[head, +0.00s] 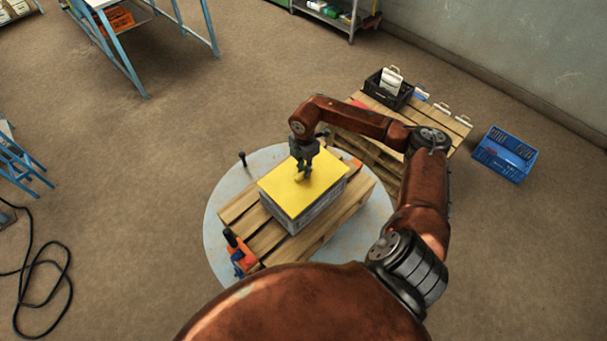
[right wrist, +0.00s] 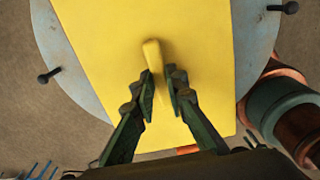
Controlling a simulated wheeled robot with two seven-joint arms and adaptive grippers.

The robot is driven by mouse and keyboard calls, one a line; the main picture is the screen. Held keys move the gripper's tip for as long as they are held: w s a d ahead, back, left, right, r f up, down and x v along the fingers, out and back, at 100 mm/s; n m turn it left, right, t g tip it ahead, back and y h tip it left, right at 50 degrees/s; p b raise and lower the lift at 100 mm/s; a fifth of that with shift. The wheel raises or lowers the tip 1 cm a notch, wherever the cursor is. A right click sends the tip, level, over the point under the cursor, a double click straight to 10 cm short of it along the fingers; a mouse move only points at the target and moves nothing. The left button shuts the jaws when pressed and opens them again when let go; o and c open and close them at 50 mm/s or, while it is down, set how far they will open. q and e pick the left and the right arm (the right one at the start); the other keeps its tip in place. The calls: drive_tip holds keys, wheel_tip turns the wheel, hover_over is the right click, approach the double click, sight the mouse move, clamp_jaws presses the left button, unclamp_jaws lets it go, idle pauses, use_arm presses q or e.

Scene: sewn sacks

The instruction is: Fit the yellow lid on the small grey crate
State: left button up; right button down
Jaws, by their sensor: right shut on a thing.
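The yellow lid (head: 288,194) lies over the top of the small grey crate (head: 318,208), which stands on a wooden pallet on a round grey plate. Only the crate's near side walls show below the lid. I cannot tell whether the lid is fully seated. My right gripper (head: 303,172) comes from above and is shut on the lid's raised yellow handle. In the right wrist view the two fingers of the right gripper (right wrist: 162,85) stand on both sides of the handle (right wrist: 152,56), with the lid (right wrist: 105,30) filling the middle. My left gripper is not in view.
The pallet (head: 343,209) rests on the round plate (head: 218,188), with dark pegs sticking up at its edge. A second pallet with a black crate (head: 377,92) stands behind right, beside a blue crate (head: 505,154) on the floor. A black cable (head: 62,268) lies at left.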

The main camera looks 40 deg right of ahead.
wheel_tip(320, 180, down, 3)
drive_tip(key=shift+w+a+f, duration=0.1)
drive_tip(key=shift+w+f, duration=0.05)
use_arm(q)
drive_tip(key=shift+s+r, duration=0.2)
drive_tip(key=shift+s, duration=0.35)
use_arm(e)
drive_tip(key=shift+f, duration=0.55)
drive_tip(key=c, duration=1.9)
unclamp_jaws()
drive_tip(key=shift+c, duration=0.2)
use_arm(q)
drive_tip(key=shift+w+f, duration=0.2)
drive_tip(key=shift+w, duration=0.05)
